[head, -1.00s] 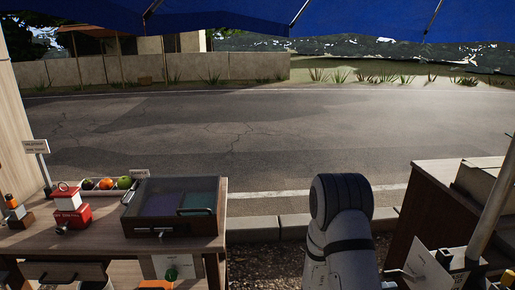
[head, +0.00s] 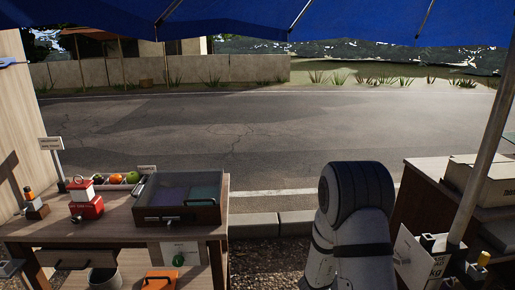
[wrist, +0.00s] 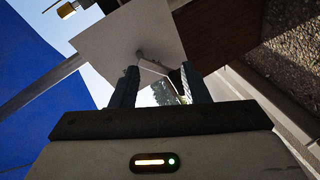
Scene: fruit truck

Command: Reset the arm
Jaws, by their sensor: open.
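My gripper (wrist: 165,88) shows in the wrist view, with its two dark fingers apart and nothing visible held between them. A pale square panel (wrist: 112,45) is beyond the fingers there; I cannot tell how near it is. In the head view, part of my arm, white with a dark rounded joint, rises at the lower middle right, in the gap between the two counters. The gripper itself is not visible in the head view.
The left wooden counter (head: 110,222) holds a glass-topped case (head: 180,214), a red device (head: 87,208) and a fruit tray with several fruits. The right counter (head: 425,190) bears a box (head: 490,178) beside a pole (head: 484,145). A road (head: 250,135) lies beyond.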

